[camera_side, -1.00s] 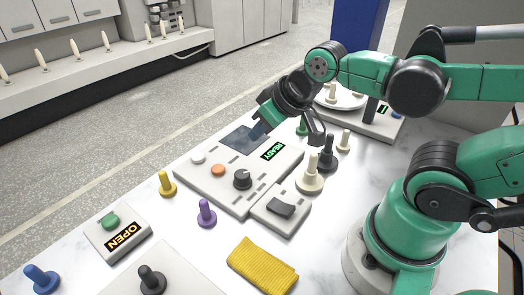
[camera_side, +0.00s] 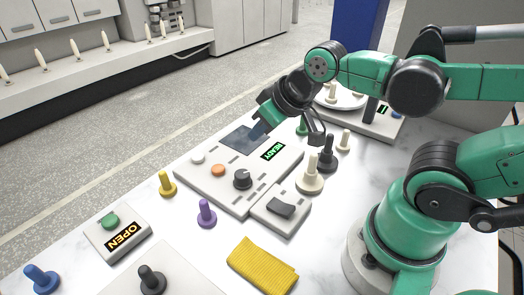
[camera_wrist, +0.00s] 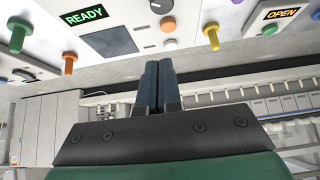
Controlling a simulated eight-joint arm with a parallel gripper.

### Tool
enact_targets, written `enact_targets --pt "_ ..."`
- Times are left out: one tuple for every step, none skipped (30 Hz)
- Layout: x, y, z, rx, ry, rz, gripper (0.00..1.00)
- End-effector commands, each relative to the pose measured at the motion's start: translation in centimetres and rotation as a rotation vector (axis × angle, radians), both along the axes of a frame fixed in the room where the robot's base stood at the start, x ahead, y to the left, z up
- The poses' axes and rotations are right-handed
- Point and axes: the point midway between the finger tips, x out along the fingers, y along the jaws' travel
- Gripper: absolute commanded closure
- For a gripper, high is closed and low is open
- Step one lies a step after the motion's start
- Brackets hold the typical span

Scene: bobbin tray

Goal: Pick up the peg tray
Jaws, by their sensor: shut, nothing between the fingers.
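My gripper (camera_side: 259,129) is above the READY console's dark screen in the side view. In the wrist view its two dark blue fingers (camera_wrist: 157,82) are together, with nothing between them. I cannot tell for sure which thing is the peg tray. A pale flat plate (camera_side: 182,268) at the bottom edge of the side view bears a black peg (camera_side: 151,281) and is partly cut off. A round white dish (camera_side: 340,100) at the back bears cream pegs and is partly hidden by my arm. My gripper is apart from both.
The READY console (camera_side: 215,187) has a knob and buttons. Loose pegs stand around it, including a yellow one (camera_side: 167,184) and a purple one (camera_side: 206,214). A yellow cloth (camera_side: 262,267) lies in front. The OPEN box (camera_side: 118,237) is at left.

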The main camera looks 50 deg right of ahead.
Motion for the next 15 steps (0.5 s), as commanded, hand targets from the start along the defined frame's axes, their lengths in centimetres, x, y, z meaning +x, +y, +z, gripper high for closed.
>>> enact_targets --pt "0.0 0.0 0.0 0.0 0.0 0.0 1.0" --pt "0.0 0.0 0.0 0.0 0.0 0.0 1.0" --pt "0.0 0.0 0.0 0.0 0.0 0.0 0.94" --pt "0.0 0.0 0.0 0.0 0.0 0.0 0.86" --pt "0.0 0.0 0.0 0.0 0.0 0.0 0.77" --pt "0.0 0.0 0.0 0.0 0.0 0.0 0.66" --pt "0.0 0.0 0.0 0.0 0.0 0.0 0.57" --pt "0.0 0.0 0.0 0.0 0.0 0.0 0.49" --pt "0.0 0.0 0.0 0.0 0.0 0.0 0.37" --pt "0.0 0.0 0.0 0.0 0.0 0.0 0.29" --pt "0.0 0.0 0.0 0.0 0.0 0.0 0.27" --pt "0.0 0.0 0.0 0.0 0.0 0.0 0.27" --pt "0.0 0.0 0.0 0.0 0.0 0.0 0.27" --pt "0.0 0.0 0.0 0.0 0.0 0.0 0.27" --pt "0.0 0.0 0.0 0.0 0.0 0.0 0.27"
